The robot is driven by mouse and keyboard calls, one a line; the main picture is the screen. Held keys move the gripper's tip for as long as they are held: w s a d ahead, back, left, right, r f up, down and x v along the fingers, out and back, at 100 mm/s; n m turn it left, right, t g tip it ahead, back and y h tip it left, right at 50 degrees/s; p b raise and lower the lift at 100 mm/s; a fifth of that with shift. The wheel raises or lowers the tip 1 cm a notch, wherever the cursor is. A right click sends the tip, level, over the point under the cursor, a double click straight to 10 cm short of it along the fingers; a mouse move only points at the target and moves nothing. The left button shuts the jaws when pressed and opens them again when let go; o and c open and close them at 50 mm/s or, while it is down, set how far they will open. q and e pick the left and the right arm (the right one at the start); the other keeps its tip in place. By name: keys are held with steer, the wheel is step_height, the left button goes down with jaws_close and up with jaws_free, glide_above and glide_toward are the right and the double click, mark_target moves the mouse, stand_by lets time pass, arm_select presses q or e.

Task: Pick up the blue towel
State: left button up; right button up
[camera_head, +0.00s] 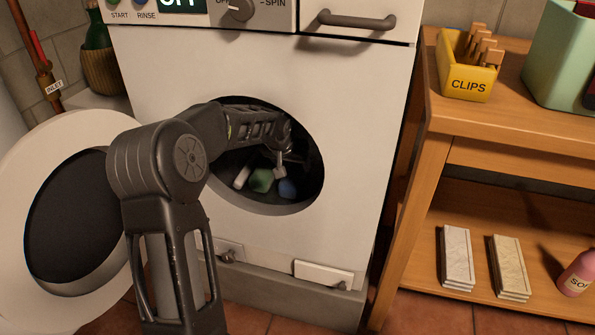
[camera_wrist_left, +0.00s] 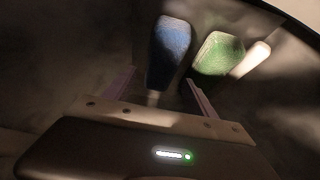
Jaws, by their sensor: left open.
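The blue towel (camera_head: 287,188) lies inside the drum of the washing machine (camera_head: 352,110), at the right of a small group. In the left wrist view the blue towel (camera_wrist_left: 170,48) is ahead of the fingers, in line with the gap between them. My left gripper (camera_head: 280,165) reaches through the round door opening and is just above the towel. It also shows in the left wrist view (camera_wrist_left: 160,88), with its two fingers apart and nothing between them. My right gripper is in neither view.
A green cloth (camera_head: 261,180) and a white item (camera_head: 242,177) lie beside the towel in the drum. The round door (camera_head: 110,125) stands open at left. A wooden shelf unit (camera_head: 500,127) with a yellow clips box (camera_head: 468,85) stands at right.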

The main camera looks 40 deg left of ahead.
mark_target(295, 169)
arm_select(q)
steer(key=shift+b+x, duration=0.45)
steer(key=shift+x, duration=0.75)
steer(key=shift+f, duration=0.1)
steer(key=x, duration=0.1)
steer(key=b+x, duration=0.1)
steer(key=x, duration=0.1)
steer(key=b+x, duration=0.1)
steer(key=x, duration=0.1)
steer(key=shift+w+a, duration=0.15)
steer(key=shift+a, duration=0.15)
steer(key=c, duration=1.2)
